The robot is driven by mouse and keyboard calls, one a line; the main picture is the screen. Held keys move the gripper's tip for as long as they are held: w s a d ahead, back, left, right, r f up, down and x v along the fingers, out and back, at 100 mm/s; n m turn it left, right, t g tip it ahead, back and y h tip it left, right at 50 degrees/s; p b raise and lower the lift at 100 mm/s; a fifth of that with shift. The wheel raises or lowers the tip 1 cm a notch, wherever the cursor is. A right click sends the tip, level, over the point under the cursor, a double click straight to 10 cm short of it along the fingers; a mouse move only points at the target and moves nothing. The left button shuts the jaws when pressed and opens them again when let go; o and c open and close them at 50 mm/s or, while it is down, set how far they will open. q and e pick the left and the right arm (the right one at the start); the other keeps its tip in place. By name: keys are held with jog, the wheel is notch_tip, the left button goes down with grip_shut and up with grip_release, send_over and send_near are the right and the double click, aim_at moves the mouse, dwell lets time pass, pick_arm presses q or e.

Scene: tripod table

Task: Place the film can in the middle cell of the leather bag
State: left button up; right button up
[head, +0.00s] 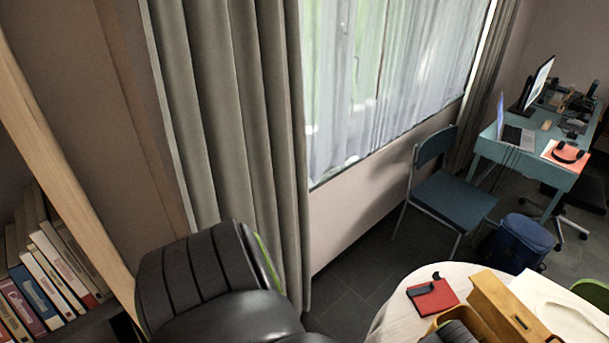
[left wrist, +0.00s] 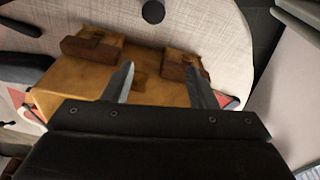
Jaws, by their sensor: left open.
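The tan leather bag (left wrist: 75,82) fills the middle of the left wrist view, with two buckled pockets along its far side. It also shows at the bottom right of the head view (head: 497,302), cut by the frame. I cannot make out its cells. A small black round object (left wrist: 152,11), possibly the film can, stands on the pale table beyond the bag, near the table's edge. My left gripper (left wrist: 158,83) is open and empty, its fingers apart over the bag. I cannot tell whether they touch it. My right gripper is in neither view.
The round pale table (head: 388,318) carries a red notebook (head: 428,299) with a dark item on it, left of the bag. White sheets (head: 560,308) lie right of it. A blue chair (head: 452,197) and a desk (head: 550,171) stand farther back. Pale tabletop beyond the bag is mostly clear.

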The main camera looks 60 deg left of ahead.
pick_arm(q)
jog(key=w+a+r+t, duration=0.3)
jog(key=a+r+t, duration=0.4)
jog(key=a, duration=0.1)
jog(key=s+a+f+g, duration=0.2)
jog(key=s+f+g, duration=0.1)
jog(key=s+f, duration=1)
jog(key=s+a+f+g, duration=0.2)
jog(key=s+a+f, duration=0.1)
jog(key=s+f, duration=1)
notch_tip(320, 180, down, 4)
jog(key=shift+s+m+g+y, duration=0.2)
jog(key=shift+m+g+y, duration=0.2)
jog(key=shift+o, duration=0.6)
jog(key=s+a+f+g, duration=0.1)
jog(key=s+f, duration=0.1)
jog(key=s, duration=0.6)
jog(key=s+a+f+g, duration=0.1)
jog(key=s+f, duration=0.2)
jog(key=s, duration=0.5)
jog(key=shift+a, duration=0.2)
jog(key=shift+w, duration=0.1)
